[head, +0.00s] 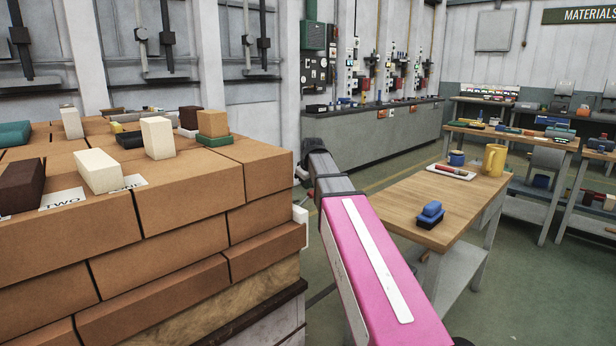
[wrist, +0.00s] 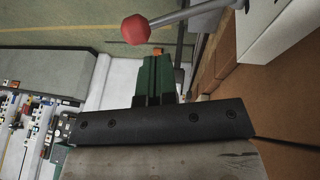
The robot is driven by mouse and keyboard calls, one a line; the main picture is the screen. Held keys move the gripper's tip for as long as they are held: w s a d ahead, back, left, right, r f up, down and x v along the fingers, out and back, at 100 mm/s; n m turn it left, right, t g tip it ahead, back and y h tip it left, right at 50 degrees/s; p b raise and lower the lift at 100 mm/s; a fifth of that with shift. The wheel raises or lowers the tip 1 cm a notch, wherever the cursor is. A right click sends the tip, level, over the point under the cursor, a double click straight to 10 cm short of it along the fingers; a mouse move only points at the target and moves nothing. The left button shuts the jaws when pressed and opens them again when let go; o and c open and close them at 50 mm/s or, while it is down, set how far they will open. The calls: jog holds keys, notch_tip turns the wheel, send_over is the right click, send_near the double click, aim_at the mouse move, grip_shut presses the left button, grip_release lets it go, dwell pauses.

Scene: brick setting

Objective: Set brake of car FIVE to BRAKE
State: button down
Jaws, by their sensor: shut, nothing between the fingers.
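A red ball knob (wrist: 135,29) on a grey metal lever (wrist: 185,14) shows at the top of the wrist view. The lever runs up and right, out of the picture. My gripper (wrist: 157,64) is shut and empty, its green fingers pointing toward the knob without visibly touching it. In the head view my gripper is hidden; my arm reaches forward past the brick stack (head: 190,240). This stack fills the left of the head view. No FIVE label or BRAKE marking is readable, so I cannot tell which car this is or how its brake is set.
Loose blocks and a TWO card (head: 62,199) lie on the stack. A wooden table (head: 400,205) with a yellow mug (head: 494,160) and a blue-topped brush-like item (head: 430,214) stands right of my arm. Green floor (head: 540,290) is open at the lower right.

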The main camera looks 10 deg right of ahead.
aim_at(312, 192)
jog(key=shift+w+d+f, duration=0.4)
jog(key=shift+w+f, duration=0.05)
jog(key=shift+f, duration=0.3)
jog(key=shift+w+d+f, duration=0.35)
jog(key=shift+w+f, duration=0.1)
jog(key=shift+f, duration=0.25)
jog(key=shift+w+d+f+g+y, duration=0.5)
jog(key=shift+d+f+y, duration=0.2)
jog(key=shift+f, duration=0.15)
notch_tip(312, 192, down, 10)
jog(key=w+d+m+g+y, duration=0.1)
jog(key=g+y, duration=0.2)
jog(key=y, duration=0.1)
jog(key=shift+d+f+m+y, duration=0.15)
jog(key=shift+d+m+y, duration=0.15)
jog(key=shift+d+y, duration=0.1)
jog(key=shift+f, duration=0.15)
